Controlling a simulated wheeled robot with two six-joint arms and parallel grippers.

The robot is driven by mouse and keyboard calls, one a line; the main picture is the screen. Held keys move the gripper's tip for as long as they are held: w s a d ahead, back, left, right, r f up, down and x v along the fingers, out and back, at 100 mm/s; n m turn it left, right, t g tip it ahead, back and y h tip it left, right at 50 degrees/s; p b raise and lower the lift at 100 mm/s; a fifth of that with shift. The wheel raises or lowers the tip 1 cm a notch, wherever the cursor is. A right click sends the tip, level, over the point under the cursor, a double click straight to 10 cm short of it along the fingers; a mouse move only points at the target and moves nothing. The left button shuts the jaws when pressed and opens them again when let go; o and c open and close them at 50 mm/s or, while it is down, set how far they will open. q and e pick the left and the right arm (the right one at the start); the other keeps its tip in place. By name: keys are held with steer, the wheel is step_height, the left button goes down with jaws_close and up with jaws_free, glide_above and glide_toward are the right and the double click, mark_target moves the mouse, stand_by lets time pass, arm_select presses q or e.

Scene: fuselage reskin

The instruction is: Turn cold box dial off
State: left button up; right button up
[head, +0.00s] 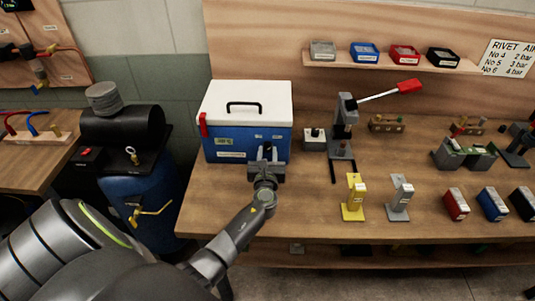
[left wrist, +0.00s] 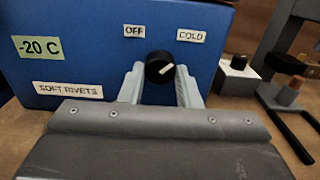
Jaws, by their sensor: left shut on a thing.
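The cold box (head: 226,138) is blue with a white lid and stands on the bench at the back wall. In the left wrist view its front (left wrist: 70,70) carries a black dial (left wrist: 159,68) with a white pointer line. The pointer aims up and right, toward the COLD label (left wrist: 191,36). The OFF label (left wrist: 134,31) is up and left of the dial. My left gripper (head: 266,152) is at the front right of the box, its fingers (left wrist: 160,84) shut on the dial from both sides. In the head view the gripper hides the dial. My right gripper is not in view.
A lever press with a red handle (head: 409,86) stands right of the box. A yellow stand (head: 354,198) and a grey stand (head: 399,198) are nearer the front. A compressor (head: 125,126) is left of the bench. The bench front before the box is clear.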

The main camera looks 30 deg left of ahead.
arm_select(q)
steer(key=n+b, duration=0.2)
steer(key=n, duration=0.1)
steer(key=shift+f+b, duration=0.2)
steer(key=shift+b, duration=0.1)
steer(key=n+b, duration=0.3)
steer(key=n, duration=0.2)
steer(key=shift+d+n+b, duration=0.1)
steer(key=shift+n+b, duration=0.2)
steer(key=shift+b, duration=0.05)
steer(key=n+b, duration=0.3)
steer(key=n, duration=0.2)
steer(key=shift+r+n+b, duration=0.2)
steer(key=shift+n+b, duration=1.2)
steer(key=shift+n, duration=0.7)
steer(key=o, duration=1)
steer(key=shift+r, duration=0.1)
